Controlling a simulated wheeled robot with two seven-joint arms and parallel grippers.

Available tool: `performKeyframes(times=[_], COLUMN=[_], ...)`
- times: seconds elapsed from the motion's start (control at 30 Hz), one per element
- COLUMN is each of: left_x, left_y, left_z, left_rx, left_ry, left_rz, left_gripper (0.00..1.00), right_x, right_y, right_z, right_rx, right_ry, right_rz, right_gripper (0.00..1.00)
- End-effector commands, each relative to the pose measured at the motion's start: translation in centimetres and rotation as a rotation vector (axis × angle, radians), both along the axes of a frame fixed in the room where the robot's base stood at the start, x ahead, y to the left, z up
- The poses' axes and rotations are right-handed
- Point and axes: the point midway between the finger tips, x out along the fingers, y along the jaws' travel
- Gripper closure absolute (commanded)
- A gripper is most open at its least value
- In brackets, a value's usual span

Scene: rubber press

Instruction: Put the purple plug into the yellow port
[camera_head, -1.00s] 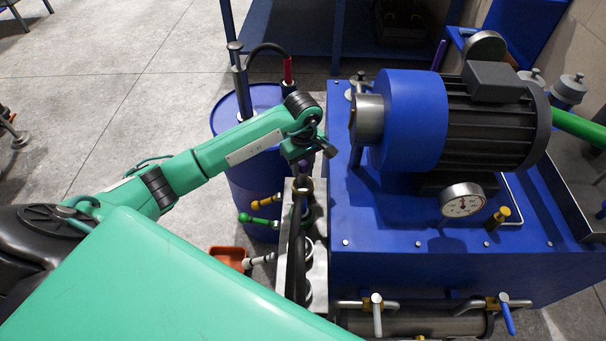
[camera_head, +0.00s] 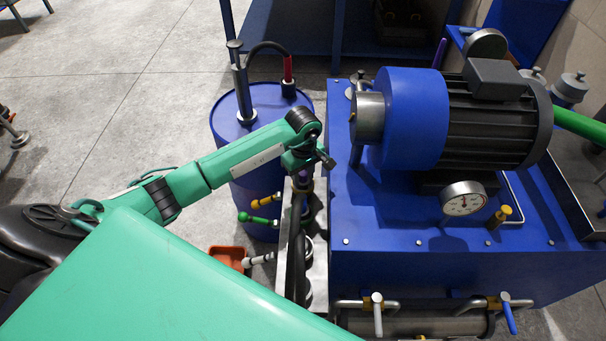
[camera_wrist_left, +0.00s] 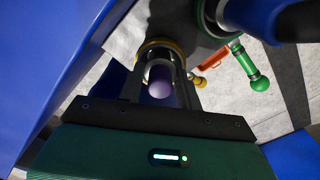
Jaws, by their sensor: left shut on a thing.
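My left gripper (camera_head: 303,172) is shut on the purple plug (camera_wrist_left: 161,84) and points down at the metal block (camera_head: 318,262) beside the blue machine. In the left wrist view the plug sits between the two dark fingers (camera_wrist_left: 160,88). The yellow port (camera_wrist_left: 162,47), a yellow-rimmed round opening, lies just beyond the fingertips, roughly in line with the plug. The plug's far end is hidden, so I cannot tell whether it touches or enters the port. In the head view the arm largely covers this spot. My right gripper is out of view.
The blue machine with its motor (camera_head: 465,120) and gauge (camera_head: 463,199) stands close on the right. A blue barrel (camera_head: 247,185) is just behind-left.

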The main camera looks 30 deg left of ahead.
Motion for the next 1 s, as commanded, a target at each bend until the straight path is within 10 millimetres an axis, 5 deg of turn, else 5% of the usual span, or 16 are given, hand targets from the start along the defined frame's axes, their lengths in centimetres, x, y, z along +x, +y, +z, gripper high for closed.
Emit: performKeyframes(times=[0.07,0.1,0.2,0.67,1.0], left_x=[0.0,0.0,0.0,-0.1,0.1], left_y=[0.0,0.0,0.0,0.0,0.1], left_z=[-0.2,-0.1,-0.1,0.8,8.3], left_rx=[0.0,0.0,0.0,0.0,0.003], left_ry=[0.0,0.0,0.0,0.001,-0.004], left_rz=[0.0,0.0,0.0,-0.001,-0.002], left_gripper=[0.92,0.57,0.43,0.43,0.43], right_x=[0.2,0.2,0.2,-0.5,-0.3], right_y=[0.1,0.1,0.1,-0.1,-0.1], right_z=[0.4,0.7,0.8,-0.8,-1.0], right_rx=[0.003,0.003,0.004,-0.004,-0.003], right_ry=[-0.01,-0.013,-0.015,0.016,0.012], right_rz=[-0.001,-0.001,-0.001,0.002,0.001], right_gripper=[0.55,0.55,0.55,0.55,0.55])
